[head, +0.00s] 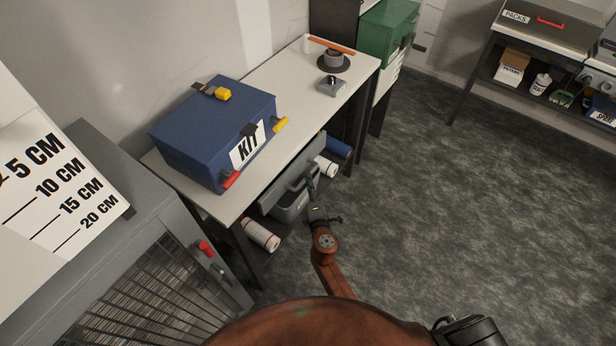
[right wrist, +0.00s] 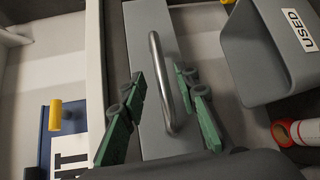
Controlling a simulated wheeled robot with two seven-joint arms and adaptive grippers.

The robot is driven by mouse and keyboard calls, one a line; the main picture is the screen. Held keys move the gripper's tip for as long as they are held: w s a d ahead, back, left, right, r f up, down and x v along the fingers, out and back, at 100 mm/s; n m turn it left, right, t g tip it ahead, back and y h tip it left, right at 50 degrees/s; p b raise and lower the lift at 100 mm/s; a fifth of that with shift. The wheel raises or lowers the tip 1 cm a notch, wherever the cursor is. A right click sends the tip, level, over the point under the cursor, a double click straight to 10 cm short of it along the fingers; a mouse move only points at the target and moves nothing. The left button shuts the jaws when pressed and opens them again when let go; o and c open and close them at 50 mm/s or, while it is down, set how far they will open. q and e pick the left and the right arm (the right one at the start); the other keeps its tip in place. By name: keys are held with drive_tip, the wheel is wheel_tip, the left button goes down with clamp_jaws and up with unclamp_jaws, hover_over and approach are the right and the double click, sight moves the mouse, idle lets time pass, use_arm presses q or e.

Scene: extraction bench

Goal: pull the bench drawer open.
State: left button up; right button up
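The bench (head: 325,88) has a white top, with a grey drawer (head: 283,190) under its front edge. In the right wrist view the drawer front (right wrist: 150,140) is a flat grey panel with a curved metal bar handle (right wrist: 157,60). My right gripper (right wrist: 160,84) is open, with its green fingers on either side of the handle. A gap shows between the bar and the left finger; whether the right finger touches it I cannot tell. In the head view my right gripper (head: 313,194) is small, in front of the drawer. My left gripper is not in view.
A blue KIT box (head: 205,125) stands on the bench top. Below the drawer are a grey bin marked USED (right wrist: 270,50) and a red-and-white roll (head: 261,234). A grey cabinet (head: 150,205) stands at the left. The floor to the right is clear.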

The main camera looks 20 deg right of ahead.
drive_tip(key=shift+w+d+f, duration=0.15)
drive_tip(key=shift+w+f, duration=0.05)
drive_tip(key=shift+w, duration=0.8)
drive_tip(key=shift+w+d+f, duration=0.15)
drive_tip(key=shift+w, duration=0.8)
drive_tip(key=shift+c, duration=0.3)
clamp_jaws()
